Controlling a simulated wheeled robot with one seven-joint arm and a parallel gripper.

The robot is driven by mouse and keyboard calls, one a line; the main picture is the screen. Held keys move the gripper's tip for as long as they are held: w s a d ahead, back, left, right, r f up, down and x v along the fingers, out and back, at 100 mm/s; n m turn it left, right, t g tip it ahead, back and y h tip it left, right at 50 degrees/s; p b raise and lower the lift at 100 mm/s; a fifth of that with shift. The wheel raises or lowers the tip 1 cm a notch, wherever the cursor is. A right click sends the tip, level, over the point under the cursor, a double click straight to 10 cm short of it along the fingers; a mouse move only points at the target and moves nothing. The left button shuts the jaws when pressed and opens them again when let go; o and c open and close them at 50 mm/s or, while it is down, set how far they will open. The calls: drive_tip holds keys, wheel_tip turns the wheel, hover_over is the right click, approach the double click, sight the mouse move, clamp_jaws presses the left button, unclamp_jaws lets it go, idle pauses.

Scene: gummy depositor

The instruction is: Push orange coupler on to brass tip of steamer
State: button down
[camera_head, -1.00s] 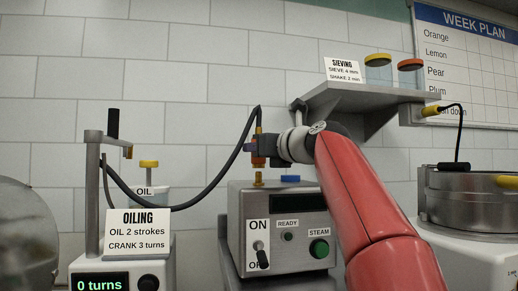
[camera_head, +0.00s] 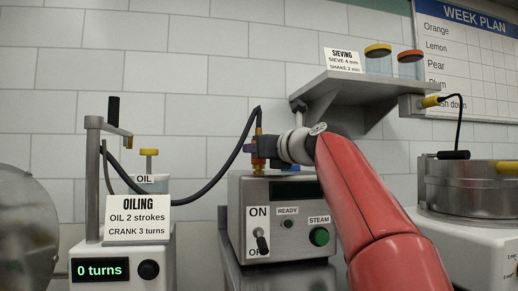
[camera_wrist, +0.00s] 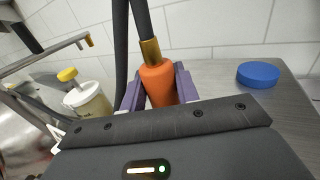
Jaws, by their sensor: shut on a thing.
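My gripper (camera_head: 262,150) is shut on the orange coupler (camera_wrist: 158,84), with purple finger pads on both sides of it. A brass collar and dark hose rise from the coupler's top. In the head view the coupler is upright above the steamer's (camera_head: 285,215) left top. The brass tip (camera_head: 258,169) shows only as a small bit directly under the coupler. The two look in contact or nearly so; I cannot tell whether the coupler is seated. In the wrist view the coupler's lower end and the tip are hidden behind the gripper body.
A blue disc (camera_wrist: 258,74) lies on the steamer's top. The steamer's front has an ON/OFF switch (camera_head: 262,242) and green STEAM button (camera_head: 319,237). The oiling station (camera_head: 120,265) stands left, a sieve pot (camera_head: 470,190) right, and a shelf (camera_head: 365,88) hangs above right.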

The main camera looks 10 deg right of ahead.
drive_tip(key=c, duration=1)
unclamp_jaws()
drive_tip(key=shift+o, duration=0.2)
drive_tip(key=b+v, duration=0.1)
drive_tip(key=v, duration=0.6)
drive_tip(key=shift+s, duration=0.35)
drive_tip(key=shift+d, duration=0.1)
